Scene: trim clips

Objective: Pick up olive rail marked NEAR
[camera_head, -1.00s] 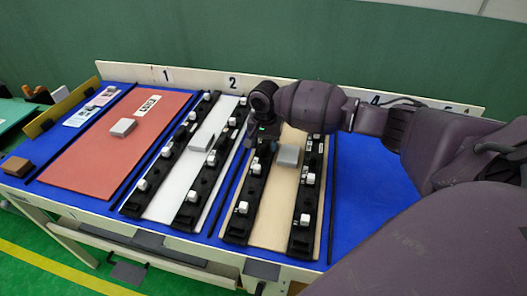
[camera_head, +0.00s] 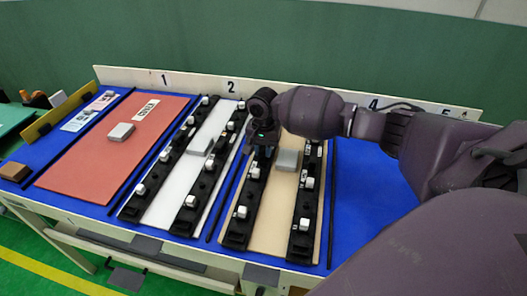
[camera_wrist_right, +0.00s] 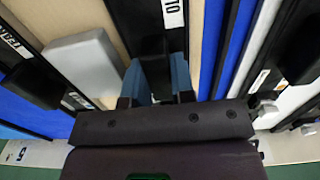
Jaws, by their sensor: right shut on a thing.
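The rail in hand is a long black rail (camera_head: 245,205) with white clips, lying along the left side of the beige panel at station 3. In the right wrist view it also shows as a dark bar (camera_wrist_right: 146,25) with a white label, partly in view, that seems to begin "OLI". The word NEAR cannot be read. My right gripper (camera_head: 263,152) is at the far part of this rail. Its blue-grey fingers (camera_wrist_right: 157,80) are shut on the rail, one on each side. The rail still appears to lie on the panel. My left gripper is not in view.
A second black rail (camera_head: 306,205) lies along the beige panel's (camera_head: 273,210) right side, with a grey block (camera_head: 287,160) between. Two more rails flank the white panel (camera_head: 180,180) at station 2. A red panel (camera_head: 100,165) lies left. Blue table (camera_head: 370,215) is clear at right.

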